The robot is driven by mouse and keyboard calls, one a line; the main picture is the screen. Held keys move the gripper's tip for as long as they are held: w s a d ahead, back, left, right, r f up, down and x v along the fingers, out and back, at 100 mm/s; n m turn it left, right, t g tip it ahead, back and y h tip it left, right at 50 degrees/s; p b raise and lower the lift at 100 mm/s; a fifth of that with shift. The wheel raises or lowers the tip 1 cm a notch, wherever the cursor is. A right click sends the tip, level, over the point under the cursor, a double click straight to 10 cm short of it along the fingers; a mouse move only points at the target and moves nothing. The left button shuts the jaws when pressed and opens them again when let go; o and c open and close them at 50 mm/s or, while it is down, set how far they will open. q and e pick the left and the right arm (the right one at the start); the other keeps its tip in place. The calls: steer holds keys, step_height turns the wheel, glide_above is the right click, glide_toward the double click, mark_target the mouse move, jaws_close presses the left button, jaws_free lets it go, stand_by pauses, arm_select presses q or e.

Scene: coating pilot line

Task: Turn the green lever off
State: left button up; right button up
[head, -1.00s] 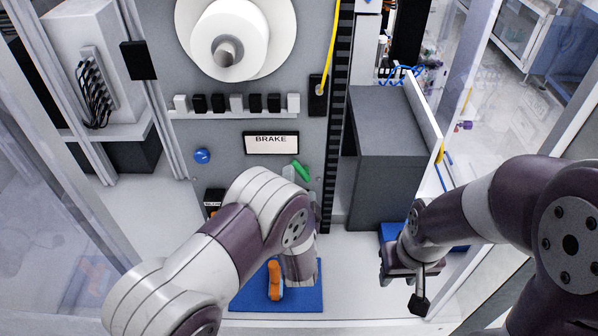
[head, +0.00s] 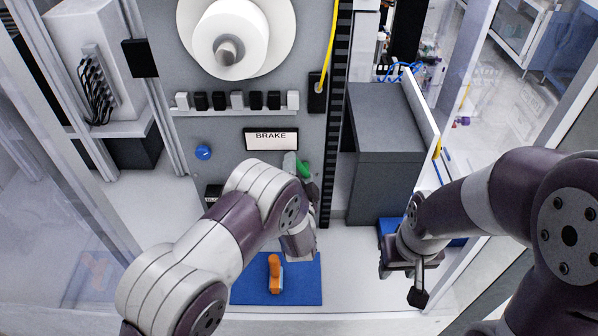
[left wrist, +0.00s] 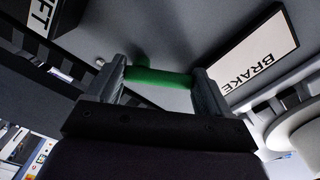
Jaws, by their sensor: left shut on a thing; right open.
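The green lever (head: 303,168) is on the grey panel below the BRAKE label (head: 270,139). My left gripper (head: 303,176) is at the lever, and its hand hides part of it. In the left wrist view the green lever (left wrist: 158,77) lies crosswise between the two fingers of my left gripper (left wrist: 160,80), which is shut on it. The BRAKE label also shows there (left wrist: 252,60). My right gripper (head: 410,268) is open and empty at the right, above a blue surface, away from the panel.
An orange object (head: 274,275) stands on a blue mat (head: 245,288) below my left arm. A grey cabinet (head: 385,165) stands to the right.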

arm_select(q)
steer(key=shift+a+f+n+b, duration=0.1)
steer(key=shift+f+n+b, duration=0.3)
steer(key=shift+n+b, duration=1.7)
steer(key=shift+a+f+n+b, duration=0.15)
steer(key=shift+f+n+b, duration=0.25)
steer(key=shift+n+b, duration=1.7)
steer(key=shift+a+f+n+b, duration=0.1)
steer(key=shift+f+n+b, duration=0.3)
steer(key=shift+n+b, duration=1.7)
steer(key=o, duration=0.9)
steer(key=shift+o, duration=0.2)
steer(key=s+b, duration=0.3)
steer(key=s, duration=0.9)
steer(key=shift+s, duration=0.4)
steer(key=shift+r, duration=0.1)
